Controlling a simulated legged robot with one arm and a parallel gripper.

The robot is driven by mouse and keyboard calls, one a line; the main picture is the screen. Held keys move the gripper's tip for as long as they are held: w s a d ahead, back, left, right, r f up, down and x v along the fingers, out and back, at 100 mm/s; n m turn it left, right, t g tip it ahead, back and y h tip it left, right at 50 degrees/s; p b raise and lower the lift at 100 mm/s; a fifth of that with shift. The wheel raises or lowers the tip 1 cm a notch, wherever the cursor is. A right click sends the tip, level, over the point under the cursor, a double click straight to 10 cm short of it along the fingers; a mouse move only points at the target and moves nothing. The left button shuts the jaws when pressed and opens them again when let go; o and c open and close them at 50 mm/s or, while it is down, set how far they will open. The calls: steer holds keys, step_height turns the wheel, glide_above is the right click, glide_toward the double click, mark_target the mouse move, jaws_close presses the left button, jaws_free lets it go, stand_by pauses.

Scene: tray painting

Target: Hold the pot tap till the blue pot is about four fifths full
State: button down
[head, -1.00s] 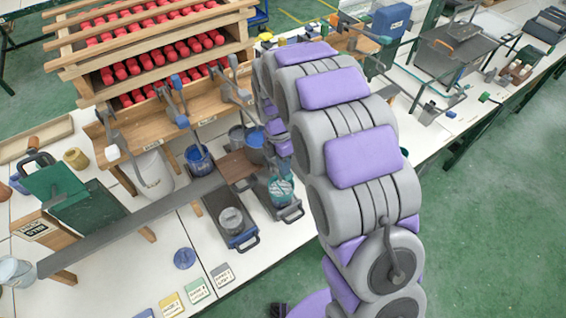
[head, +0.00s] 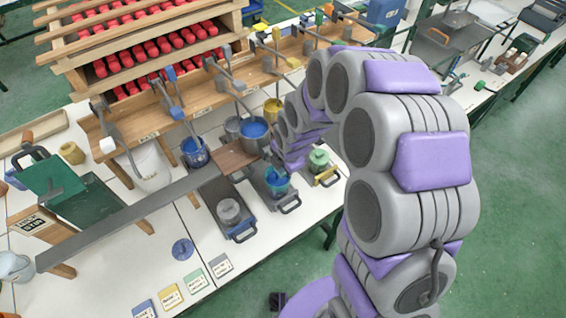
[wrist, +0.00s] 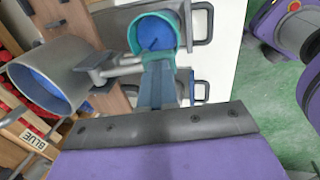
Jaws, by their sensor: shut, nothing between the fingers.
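The blue pot (head: 276,187) is a teal cup on a dark tray with a handle. It shows close up in the wrist view (wrist: 176,48), upright, with blue paint inside and a band of teal wall bare above it. A grey can of blue paint (head: 255,143) stands behind it; in the wrist view the can (wrist: 75,72) is at left, with a grey tap (wrist: 118,68) reaching toward the pot. My gripper (wrist: 160,72) is shut and empty beside the tap, in front of the pot. I cannot tell whether it touches the tap. In the head view my arm hides the fingertips.
A green pot (head: 319,160) stands right of the blue pot, and a grey pot (head: 229,212) stands left on another tray. A wooden rack with levers (head: 180,100) runs behind. A long grey bar (head: 130,215) crosses the left table. Label cards (head: 195,281) lie in front.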

steer(key=shift+s+d+f, duration=0.1)
steer(key=shift+s+f, duration=0.1)
steer(key=shift+f, duration=0.05)
steer(key=shift+s+f, duration=0.2)
steer(key=shift+s, duration=0.1)
stand_by(2.6)
steer(key=shift+w+r, duration=0.1)
steer(key=shift+r, duration=0.05)
stand_by(2.5)
